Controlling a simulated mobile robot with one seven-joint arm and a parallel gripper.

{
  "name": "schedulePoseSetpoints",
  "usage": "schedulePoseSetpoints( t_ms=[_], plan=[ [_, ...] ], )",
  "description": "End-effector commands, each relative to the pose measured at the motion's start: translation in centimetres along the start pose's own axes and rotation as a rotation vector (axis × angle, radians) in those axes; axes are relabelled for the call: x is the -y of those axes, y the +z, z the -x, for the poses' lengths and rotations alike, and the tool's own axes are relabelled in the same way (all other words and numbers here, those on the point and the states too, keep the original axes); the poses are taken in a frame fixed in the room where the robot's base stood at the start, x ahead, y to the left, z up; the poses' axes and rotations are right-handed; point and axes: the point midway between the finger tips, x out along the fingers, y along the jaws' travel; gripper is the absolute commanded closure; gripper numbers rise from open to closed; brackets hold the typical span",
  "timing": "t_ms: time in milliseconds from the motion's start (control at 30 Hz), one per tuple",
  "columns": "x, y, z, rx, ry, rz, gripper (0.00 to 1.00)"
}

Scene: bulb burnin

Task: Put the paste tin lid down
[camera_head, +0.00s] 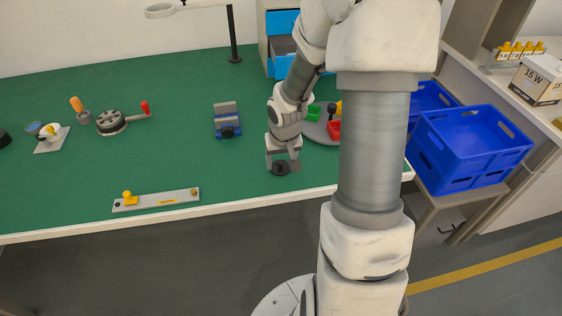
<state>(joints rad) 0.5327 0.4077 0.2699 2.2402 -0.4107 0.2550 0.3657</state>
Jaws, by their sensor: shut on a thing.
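My gripper (283,166) points down over the green table, close to its front edge. It is shut on a small dark round thing (281,169), which looks like the paste tin lid. The lid is at or just above the table top; I cannot tell whether it touches. The fingers and wrist hide part of it. I cannot make out the paste tin for sure.
A grey strip with a yellow knob (156,200) lies to the left along the front edge. A small blue vise (227,120) stands behind. A round tray with coloured bins (318,130) is partly behind my arm. Green table (180,160) is clear left of my gripper.

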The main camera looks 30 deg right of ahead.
Motion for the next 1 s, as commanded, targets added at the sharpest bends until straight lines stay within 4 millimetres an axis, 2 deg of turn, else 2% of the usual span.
schedulePoseSetpoints(
  t_ms=[67,100,233,267,633,767,1000],
  plan=[
    [0.0,0.1,-0.3,0.0,0.0,0.0,0.88],
    [0.0,0.1,-0.3,0.0,0.0,0.0,0.33],
    [0.0,0.1,-0.2,0.0,0.0,0.0,0.1],
    [0.0,0.1,-0.2,0.0,0.0,0.0,0.07],
    [0.0,-0.1,0.3,0.0,0.0,0.0,0.07],
    [-0.1,-0.2,2.5,-0.003,0.001,-0.002,0.07],
    [-0.1,-0.2,7.9,-0.004,0.002,-0.002,0.07]
  ],
)
